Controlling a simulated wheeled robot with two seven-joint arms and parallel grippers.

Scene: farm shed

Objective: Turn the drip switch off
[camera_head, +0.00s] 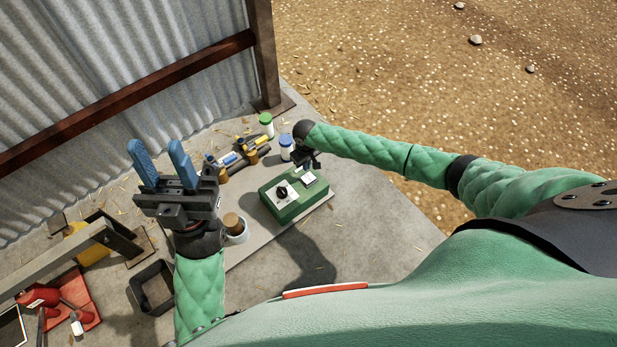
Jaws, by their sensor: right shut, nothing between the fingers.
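A green control box (292,208) lies on the grey slab in the middle. It has a black knob (282,192) on a white plate and a smaller white switch plate (308,178) at its right end. Labels are too small to read, so I cannot tell which control is the drip switch. My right gripper (308,164) is shut and empty at the far right end of the box, close to the white plate. I cannot tell whether it touches. My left gripper (157,150) is open and empty, raised left of the box, with blue fingers pointing up.
Behind the box are pipe fittings (240,158), a blue-capped bottle (286,147) and a green-capped bottle (266,124). A cork-topped jar (236,230) stands between my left gripper and the box. A black tray (152,288) and red tool (70,305) lie lower left. The slab right of the box is clear.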

